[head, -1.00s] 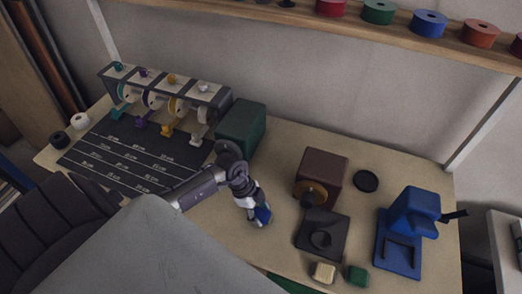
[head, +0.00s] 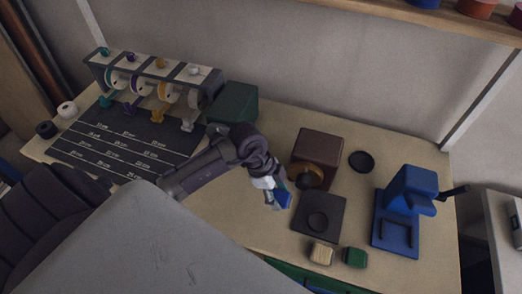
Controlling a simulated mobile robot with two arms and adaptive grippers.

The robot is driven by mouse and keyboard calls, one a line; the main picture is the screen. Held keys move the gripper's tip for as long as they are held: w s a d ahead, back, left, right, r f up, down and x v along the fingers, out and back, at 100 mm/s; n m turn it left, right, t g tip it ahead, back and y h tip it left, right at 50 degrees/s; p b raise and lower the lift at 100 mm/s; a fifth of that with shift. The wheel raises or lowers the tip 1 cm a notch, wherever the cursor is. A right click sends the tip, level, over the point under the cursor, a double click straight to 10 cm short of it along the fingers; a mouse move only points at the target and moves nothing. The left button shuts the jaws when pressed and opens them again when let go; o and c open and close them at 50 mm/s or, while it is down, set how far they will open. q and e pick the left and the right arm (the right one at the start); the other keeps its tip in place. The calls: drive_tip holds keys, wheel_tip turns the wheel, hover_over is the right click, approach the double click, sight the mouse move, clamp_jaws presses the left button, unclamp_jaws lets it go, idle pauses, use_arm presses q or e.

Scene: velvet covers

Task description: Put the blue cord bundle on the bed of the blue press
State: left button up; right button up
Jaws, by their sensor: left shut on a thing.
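My left gripper (head: 277,196) is shut on the blue cord bundle (head: 284,201). It holds the bundle over the table, just left of the dark square plate. The gripper partly hides the bundle. The blue press (head: 408,190) stands at the right end of the table, with a dark lever at its right. Its bed (head: 398,236) is the low blue base in front and looks empty. The bundle is well to the left of the press. My right gripper is not in view.
The dark square plate (head: 334,224) with a round part and a brown box (head: 317,153) lie between gripper and press. A cream block (head: 321,253) and a green block (head: 355,257) sit at the front. A black disc (head: 361,161) lies behind. A spool rack (head: 160,85) stands at left.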

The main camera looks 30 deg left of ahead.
sight(292, 197)
use_arm(q)
drive_tip(key=shift+w+d+r, duration=0.1)
drive_tip(key=shift+d+r, duration=0.3)
drive_tip(key=shift+d, duration=0.25)
drive_tip(key=shift+s+d+r, duration=0.1)
drive_tip(key=shift+d+r, duration=0.3)
drive_tip(key=shift+d, duration=0.3)
drive_tip(key=shift+w+d+r, duration=0.1)
drive_tip(key=shift+d+r, duration=0.3)
drive_tip(key=shift+d, duration=0.25)
